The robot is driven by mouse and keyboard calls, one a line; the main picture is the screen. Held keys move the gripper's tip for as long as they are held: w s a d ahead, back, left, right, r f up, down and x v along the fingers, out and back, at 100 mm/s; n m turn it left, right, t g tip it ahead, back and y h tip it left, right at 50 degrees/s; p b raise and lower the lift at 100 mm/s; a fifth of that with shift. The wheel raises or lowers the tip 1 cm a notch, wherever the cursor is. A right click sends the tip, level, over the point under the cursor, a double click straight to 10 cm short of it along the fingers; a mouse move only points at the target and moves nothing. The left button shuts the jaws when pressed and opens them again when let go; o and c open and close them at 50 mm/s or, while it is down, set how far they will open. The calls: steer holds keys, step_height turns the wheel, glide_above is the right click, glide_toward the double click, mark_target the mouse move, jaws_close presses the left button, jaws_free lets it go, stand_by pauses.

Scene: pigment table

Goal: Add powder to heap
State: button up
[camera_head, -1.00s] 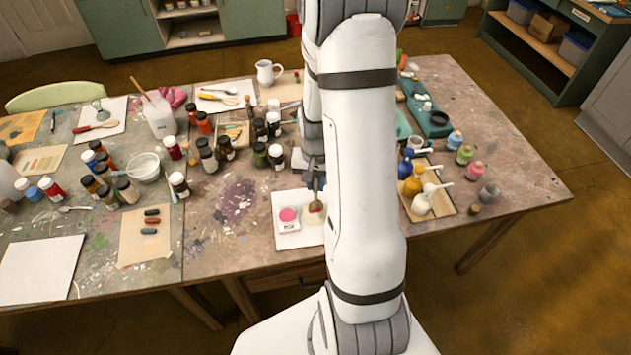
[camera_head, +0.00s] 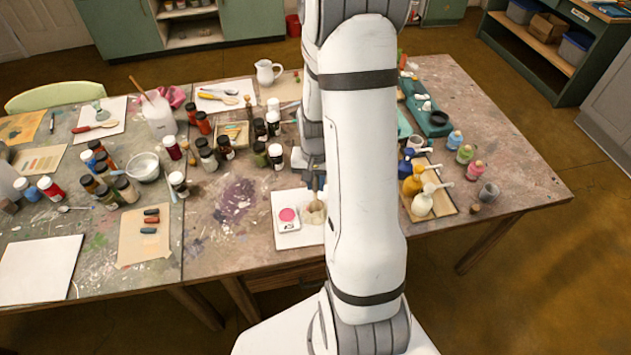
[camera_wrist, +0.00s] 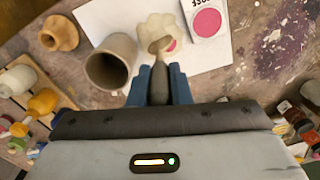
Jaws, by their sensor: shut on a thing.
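My gripper (camera_wrist: 158,90) is shut on the dark handle of a small spoon-like tool (camera_wrist: 159,74). The tool's pale brown head (camera_wrist: 160,43) is over a cream, scalloped dish (camera_wrist: 150,24); I cannot tell whether they touch. A bit of pink powder (camera_wrist: 171,46) shows beside the tool's head, partly hidden by it. Beside the dish is a white scale (camera_wrist: 194,6) bearing a round pink patch (camera_wrist: 207,22), likely powder; the scale also shows in the head view (camera_head: 289,227). In the head view my arm hides part of the dish (camera_head: 313,214).
A grey-brown cup (camera_wrist: 108,66) stands close to the dish, with a wooden piece (camera_wrist: 60,33) beyond it. A white sheet (camera_head: 287,242) lies under the scale. Bottles and jars crowd the table; its front middle (camera_head: 215,255) is clear.

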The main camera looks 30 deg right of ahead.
steer(key=shift+s+f, duration=0.1)
stand_by(0.3)
steer(key=shift+r+p, duration=2.4)
steer(key=shift+r, duration=1.2)
